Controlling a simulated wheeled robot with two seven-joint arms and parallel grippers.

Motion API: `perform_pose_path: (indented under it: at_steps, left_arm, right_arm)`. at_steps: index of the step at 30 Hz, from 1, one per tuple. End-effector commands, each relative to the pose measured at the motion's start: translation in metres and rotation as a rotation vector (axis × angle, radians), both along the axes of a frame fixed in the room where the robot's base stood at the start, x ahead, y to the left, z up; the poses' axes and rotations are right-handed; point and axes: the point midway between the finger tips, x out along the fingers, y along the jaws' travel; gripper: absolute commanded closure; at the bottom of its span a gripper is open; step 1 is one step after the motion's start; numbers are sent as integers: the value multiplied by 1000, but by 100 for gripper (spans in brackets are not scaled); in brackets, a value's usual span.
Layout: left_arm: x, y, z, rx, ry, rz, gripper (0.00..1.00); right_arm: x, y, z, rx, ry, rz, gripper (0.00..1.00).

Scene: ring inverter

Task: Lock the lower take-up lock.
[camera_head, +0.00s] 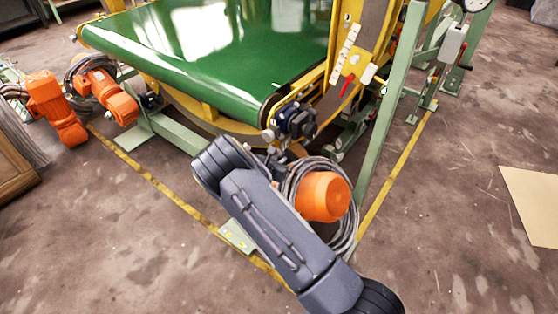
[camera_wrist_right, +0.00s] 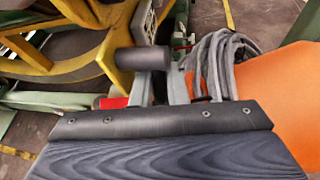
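My right arm reaches in from the bottom of the head view, and my right gripper (camera_head: 274,156) is at the lower front corner of the conveyor frame, partly hidden by my wrist. In the right wrist view two grey fingers of the gripper (camera_wrist_right: 161,80) stand a little apart. A dark cylinder (camera_wrist_right: 142,60) lies across near their tips; whether they grip it is unclear. A red part (camera_wrist_right: 112,102) shows left of the fingers. I cannot tell which part is the lower take-up lock. A red handle (camera_head: 348,86) sits higher on the yellow frame. My left gripper is out of view.
An orange motor (camera_head: 323,196) with coiled grey cables stands right beside my right wrist. A green upright post (camera_head: 384,110) is close to the right. The green belt (camera_head: 215,50) lies behind.

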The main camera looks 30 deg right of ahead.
Motion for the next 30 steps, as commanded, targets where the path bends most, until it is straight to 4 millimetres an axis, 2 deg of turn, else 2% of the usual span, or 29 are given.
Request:
perform_pose_path:
  at_steps: [2,11,24,30]
  left_arm:
    - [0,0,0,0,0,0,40]
    - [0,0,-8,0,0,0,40]
    - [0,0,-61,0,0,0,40]
    - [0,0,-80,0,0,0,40]
  right_arm:
    - [0,0,0,0,0,1,100]
    - [0,0,-3,-22,-9,1,100]
    - [3,-5,-11,-268,-109,3,100]
    - [4,-8,-10,-387,-159,2,100]
